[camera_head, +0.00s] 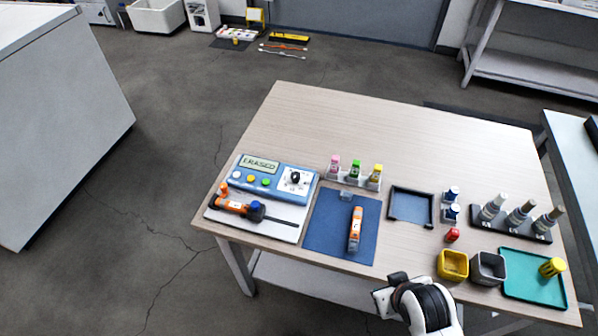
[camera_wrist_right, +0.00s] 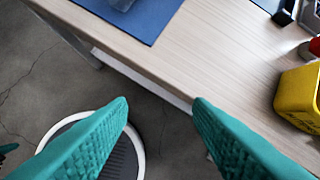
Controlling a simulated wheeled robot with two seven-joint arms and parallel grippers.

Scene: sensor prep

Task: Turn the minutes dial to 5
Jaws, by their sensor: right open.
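The blue control box (camera_head: 270,178) sits at the left of the table, with a screen reading "ERASED" and a row of coloured buttons. Its black dial (camera_head: 295,178) is on a white square face at the right side of the box. The dial's marks are too small to read. My right gripper (camera_wrist_right: 160,105) is open and empty in the right wrist view, with teal fingertips apart near the table's front edge. In the head view my right arm's wrist is at the bottom, well away from the dial. My left gripper does not show.
An orange tool (camera_head: 232,206) lies on a white board before the box. A blue mat (camera_head: 325,225) holds an orange device (camera_head: 355,229). Coloured bottles stand in a rack (camera_head: 347,180). A yellow bin (camera_head: 453,264) and green tray (camera_head: 520,285) are at right. The table's back is clear.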

